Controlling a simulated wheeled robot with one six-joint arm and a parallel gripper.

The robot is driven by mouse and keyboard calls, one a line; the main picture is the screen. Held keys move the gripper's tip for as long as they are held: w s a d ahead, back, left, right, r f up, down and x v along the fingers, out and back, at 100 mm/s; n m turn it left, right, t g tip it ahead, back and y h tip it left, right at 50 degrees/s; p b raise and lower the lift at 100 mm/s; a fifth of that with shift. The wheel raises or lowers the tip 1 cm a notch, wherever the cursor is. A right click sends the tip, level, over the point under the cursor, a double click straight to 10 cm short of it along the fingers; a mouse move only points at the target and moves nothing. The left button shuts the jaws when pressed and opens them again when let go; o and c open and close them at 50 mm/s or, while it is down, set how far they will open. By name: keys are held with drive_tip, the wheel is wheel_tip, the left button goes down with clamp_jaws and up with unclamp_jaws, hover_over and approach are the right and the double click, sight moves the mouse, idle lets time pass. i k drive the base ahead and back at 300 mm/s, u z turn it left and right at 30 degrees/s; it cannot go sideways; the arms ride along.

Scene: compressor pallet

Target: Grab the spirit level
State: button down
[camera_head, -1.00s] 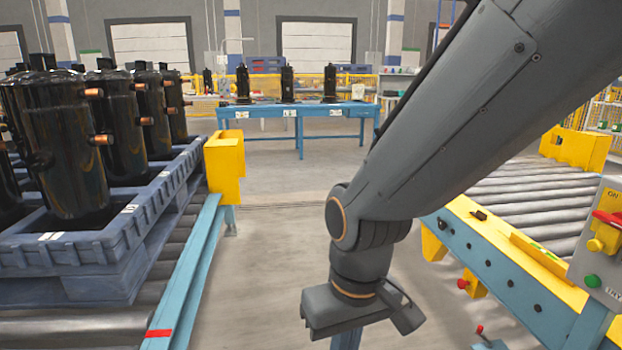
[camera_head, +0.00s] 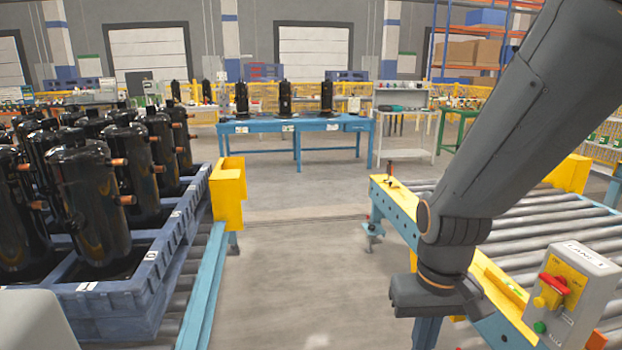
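The spirit level appears to be the yellow bar with a small green mark (camera_head: 503,288) lying along the near side rail of the right roller conveyor. My arm partly hides its left end. My gripper (camera_head: 440,303) hangs low in front of the rail, left of the level in the picture and seemingly apart from it. Its fingers are dark and seen from above and behind, so their opening does not show clearly.
A grey control box (camera_head: 572,290) with a red switch stands right of the level. The right conveyor (camera_head: 560,215) has bare rollers. Black compressors (camera_head: 92,205) stand in a blue pallet (camera_head: 120,300) at left. Floor (camera_head: 300,260) between the conveyors is clear.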

sight(520, 301)
drive_tip(key=z, duration=0.05)
drive_tip(key=i, duration=0.45)
drive_tip(key=z, duration=0.75)
drive_tip(key=i, duration=1.15)
drive_tip(key=z, duration=0.8)
